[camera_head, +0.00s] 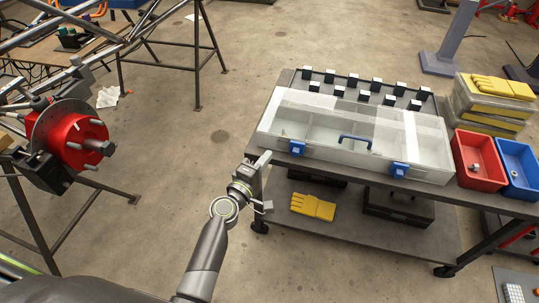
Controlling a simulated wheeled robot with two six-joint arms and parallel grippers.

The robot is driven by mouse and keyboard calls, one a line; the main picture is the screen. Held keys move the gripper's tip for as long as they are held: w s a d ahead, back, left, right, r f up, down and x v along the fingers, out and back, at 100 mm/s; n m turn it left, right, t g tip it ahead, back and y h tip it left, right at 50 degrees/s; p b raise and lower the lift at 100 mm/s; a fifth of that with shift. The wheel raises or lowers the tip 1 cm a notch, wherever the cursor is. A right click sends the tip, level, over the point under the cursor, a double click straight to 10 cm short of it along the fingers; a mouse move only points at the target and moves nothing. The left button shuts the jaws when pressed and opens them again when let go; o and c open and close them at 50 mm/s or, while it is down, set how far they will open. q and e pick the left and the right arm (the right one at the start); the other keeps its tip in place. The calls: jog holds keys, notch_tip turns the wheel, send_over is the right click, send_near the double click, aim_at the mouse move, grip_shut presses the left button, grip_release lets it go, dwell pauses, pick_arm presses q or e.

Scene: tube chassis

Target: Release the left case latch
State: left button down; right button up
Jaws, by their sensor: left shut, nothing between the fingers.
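A clear-lidded case (345,168) with a blue handle (355,141) sits on the grey workbench. Its left latch (297,147) is blue and sits on the case's front edge. Its right latch (399,170) is also blue. The lid looks closed. My left gripper (262,160) is shut and empty, just left of the left latch and apart from it, near the case's front left corner. My right gripper is out of view.
The workbench edge (450,200) runs below the case. Red (478,160) and blue (518,166) bins stand right of it. Yellow gloves (313,206) lie on the lower shelf. A tube chassis with a red brake hub (75,140) stands left. Floor between is clear.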

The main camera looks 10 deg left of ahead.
pick_arm(q)
jog(key=v, duration=0.7)
jog(key=shift+b, duration=0.3)
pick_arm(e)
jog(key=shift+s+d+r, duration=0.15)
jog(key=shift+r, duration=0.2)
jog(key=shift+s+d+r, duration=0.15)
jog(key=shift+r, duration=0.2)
pick_arm(q)
jog(key=shift+s+d, duration=0.1)
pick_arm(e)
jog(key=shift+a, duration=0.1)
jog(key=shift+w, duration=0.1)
